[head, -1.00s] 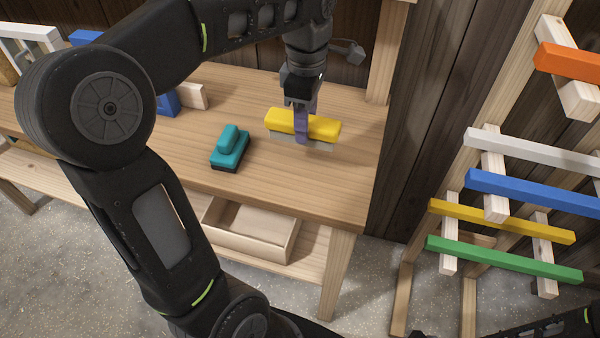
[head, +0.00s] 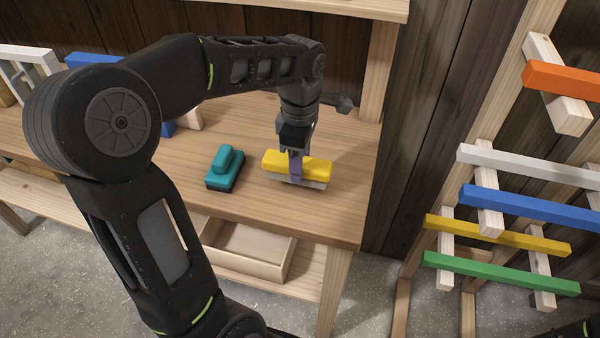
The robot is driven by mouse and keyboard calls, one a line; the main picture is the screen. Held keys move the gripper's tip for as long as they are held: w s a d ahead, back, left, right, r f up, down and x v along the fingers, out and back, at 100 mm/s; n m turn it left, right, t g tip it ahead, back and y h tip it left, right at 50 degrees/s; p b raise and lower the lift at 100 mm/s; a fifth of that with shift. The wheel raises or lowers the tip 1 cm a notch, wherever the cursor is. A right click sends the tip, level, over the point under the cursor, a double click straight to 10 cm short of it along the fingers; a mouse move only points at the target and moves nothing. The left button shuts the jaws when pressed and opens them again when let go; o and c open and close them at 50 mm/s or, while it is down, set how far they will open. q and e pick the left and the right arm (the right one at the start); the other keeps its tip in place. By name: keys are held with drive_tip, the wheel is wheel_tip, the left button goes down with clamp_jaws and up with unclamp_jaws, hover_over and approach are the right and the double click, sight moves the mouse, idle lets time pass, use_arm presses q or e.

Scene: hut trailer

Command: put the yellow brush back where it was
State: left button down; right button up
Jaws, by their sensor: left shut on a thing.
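The yellow brush (head: 318,168) is at the right part of the wooden workbench top (head: 270,222), with pale bristles underneath. It lies roughly level, its long side running left to right. My left gripper (head: 296,172) is shut on its middle from above, the purple fingers across the yellow body. The bristles are at or just above the bench top; I cannot tell whether they touch.
A teal brush (head: 226,167) lies just left of the yellow one. An open wooden box (head: 262,270) sits on the lower shelf. A rack with coloured bars (head: 530,195) stands at the right. Blue and pale blocks (head: 188,118) are partly behind my arm.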

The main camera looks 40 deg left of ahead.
use_arm(q)
drive_tip(key=shift+f, duration=1.85)
drive_tip(key=shift+f, duration=0.15)
drive_tip(key=c, duration=0.8)
unclamp_jaws()
wheel_tip(320, 180, up, 12)
drive_tip(key=shift+r, duration=0.15)
